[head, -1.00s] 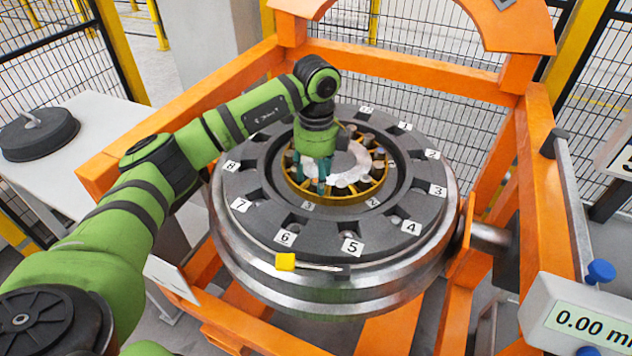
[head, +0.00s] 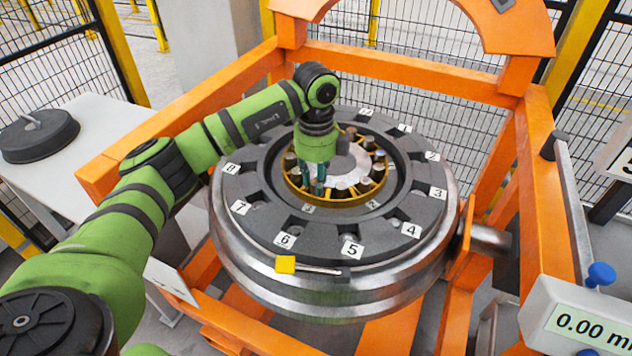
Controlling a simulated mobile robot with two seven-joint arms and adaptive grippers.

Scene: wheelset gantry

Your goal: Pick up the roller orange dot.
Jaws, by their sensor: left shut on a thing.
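My left gripper (head: 313,188) reaches down into the left front part of the yellow cage ring (head: 354,199) at the centre of the wheel. Its fingers are shut on a roller, which is mostly hidden by the fingers. Several other grey rollers (head: 342,190) stand around the ring. I cannot make out an orange dot on any of them at this size. My right gripper is not in view.
A grey ring with numbered pockets (head: 262,219) surrounds the cage. A yellow-handled tool (head: 286,264) lies on its front rim. Orange gantry beams (head: 400,70) enclose the wheel. A gauge box (head: 575,318) reads 0.00 at the right. A side table (head: 100,125) stands at left.

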